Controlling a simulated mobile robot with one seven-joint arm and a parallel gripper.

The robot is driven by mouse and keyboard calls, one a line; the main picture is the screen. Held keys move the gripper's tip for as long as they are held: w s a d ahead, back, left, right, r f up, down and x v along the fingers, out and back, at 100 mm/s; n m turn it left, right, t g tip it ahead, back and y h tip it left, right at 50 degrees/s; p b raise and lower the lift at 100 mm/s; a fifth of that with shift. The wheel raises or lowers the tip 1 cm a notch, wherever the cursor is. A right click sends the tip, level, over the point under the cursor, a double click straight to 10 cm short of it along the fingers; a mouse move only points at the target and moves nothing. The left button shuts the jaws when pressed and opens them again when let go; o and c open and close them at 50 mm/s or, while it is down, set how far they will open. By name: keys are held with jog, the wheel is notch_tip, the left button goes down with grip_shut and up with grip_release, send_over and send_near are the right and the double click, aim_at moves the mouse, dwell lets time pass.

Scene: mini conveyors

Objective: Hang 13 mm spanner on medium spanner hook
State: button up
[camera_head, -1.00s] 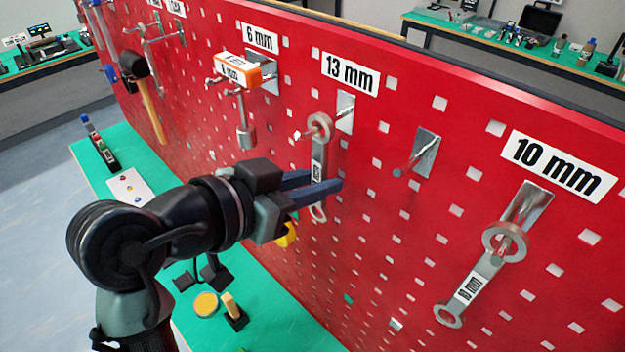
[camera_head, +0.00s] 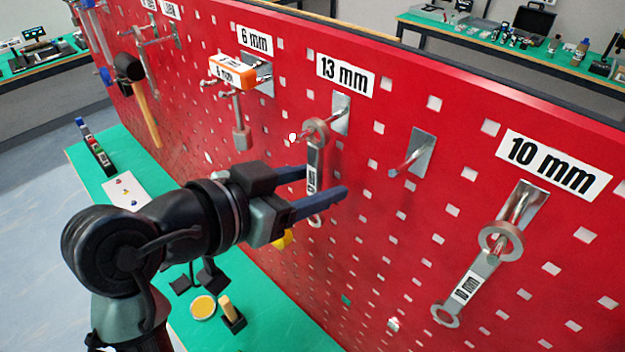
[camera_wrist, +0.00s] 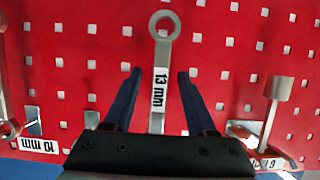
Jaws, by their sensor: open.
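The 13 mm spanner (camera_head: 314,165) hangs by its upper ring on the hook (camera_head: 340,112) under the 13 mm label on the red pegboard. It hangs about upright. My gripper (camera_head: 325,182) is open, with one blue finger on each side of the spanner's shank and a gap to both. In the wrist view the spanner (camera_wrist: 160,75) runs between the open fingers, its 13 mm tag facing the camera. Its end nearer my gripper is hidden behind the gripper body there.
An empty hook (camera_head: 408,155) is to the right. A 10 mm spanner (camera_head: 470,280) hangs farther right. A green bench (camera_head: 260,315) with small items lies below.

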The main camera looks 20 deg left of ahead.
jog(key=b+v, duration=0.3)
jog(key=v, duration=1)
